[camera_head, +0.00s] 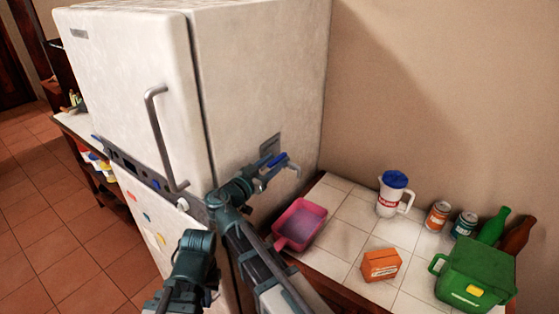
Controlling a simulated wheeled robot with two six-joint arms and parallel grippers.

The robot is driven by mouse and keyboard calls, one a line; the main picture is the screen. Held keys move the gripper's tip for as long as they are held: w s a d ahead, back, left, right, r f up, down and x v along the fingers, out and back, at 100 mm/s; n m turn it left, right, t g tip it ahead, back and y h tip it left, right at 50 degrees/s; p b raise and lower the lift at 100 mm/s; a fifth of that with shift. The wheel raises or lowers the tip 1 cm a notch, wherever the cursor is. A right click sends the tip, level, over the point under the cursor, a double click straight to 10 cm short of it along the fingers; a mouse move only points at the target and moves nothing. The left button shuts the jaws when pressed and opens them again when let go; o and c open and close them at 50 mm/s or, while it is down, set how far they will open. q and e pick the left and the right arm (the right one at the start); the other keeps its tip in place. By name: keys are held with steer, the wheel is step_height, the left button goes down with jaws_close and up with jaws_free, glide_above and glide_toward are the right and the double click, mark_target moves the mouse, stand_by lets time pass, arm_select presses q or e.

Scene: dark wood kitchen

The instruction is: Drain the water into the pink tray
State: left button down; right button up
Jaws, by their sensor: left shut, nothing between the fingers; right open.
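The pink tray (300,224) sits on the white tiled counter against the fridge side, below a small tap (292,167). The tap sticks out from a grey plate on the fridge's side. My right gripper (273,172) is open beside the tap, with its fingers around or next to the tap's blue part; I cannot tell whether they touch. My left gripper (162,301) is low at the picture's bottom, shut and empty, partly hidden by its own arm.
The white fridge (257,75) fills the left and middle. Bare tiles lie between tray and jug.

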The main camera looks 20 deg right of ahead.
jaws_close()
stand_by(1.4)
